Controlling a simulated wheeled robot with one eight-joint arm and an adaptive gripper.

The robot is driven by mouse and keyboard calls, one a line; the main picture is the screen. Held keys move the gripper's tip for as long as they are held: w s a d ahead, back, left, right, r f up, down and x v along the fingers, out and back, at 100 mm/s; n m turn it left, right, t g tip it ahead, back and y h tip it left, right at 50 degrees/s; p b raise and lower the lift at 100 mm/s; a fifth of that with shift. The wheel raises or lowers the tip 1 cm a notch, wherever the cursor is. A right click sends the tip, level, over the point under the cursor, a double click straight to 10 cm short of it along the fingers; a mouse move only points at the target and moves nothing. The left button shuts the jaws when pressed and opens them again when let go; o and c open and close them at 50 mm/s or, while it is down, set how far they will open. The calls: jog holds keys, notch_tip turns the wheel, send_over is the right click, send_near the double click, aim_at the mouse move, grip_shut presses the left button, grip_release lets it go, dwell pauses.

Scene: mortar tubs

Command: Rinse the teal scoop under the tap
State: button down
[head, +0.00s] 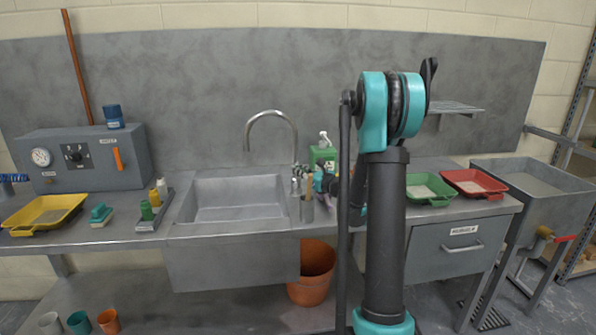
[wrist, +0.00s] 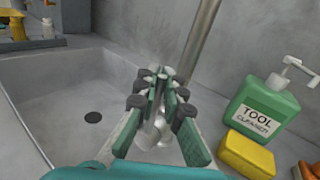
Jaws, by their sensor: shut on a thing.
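The tap (head: 271,112) arches over the back right of the sink (head: 238,218); its upright pipe shows in the wrist view (wrist: 203,42). No water stream is visible. My gripper (head: 305,180) is at the tap's base, beyond the sink's right edge. In the wrist view its fingers (wrist: 160,78) are closed around a shiny metal part that seems to be the tap's handle (wrist: 152,134), mostly hidden by them. I see no scoop for certain. A teal cup-like thing (head: 79,322) stands on the lower shelf; I cannot tell whether it is the scoop.
The sink basin looks empty, with a dark drain (wrist: 93,117). A green cleaner bottle (wrist: 262,108) and a yellow sponge (wrist: 246,154) stand close right of my gripper.

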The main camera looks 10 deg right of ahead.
jog(key=shift+a+n+g, duration=0.4)
jog(key=shift+a+n, duration=0.2)
jog(key=shift+h, duration=0.3)
jog(key=c, duration=1.6)
grip_release()
jog(key=shift+s, duration=0.1)
jog(key=v, duration=1.2)
jog(key=shift+f, duration=0.15)
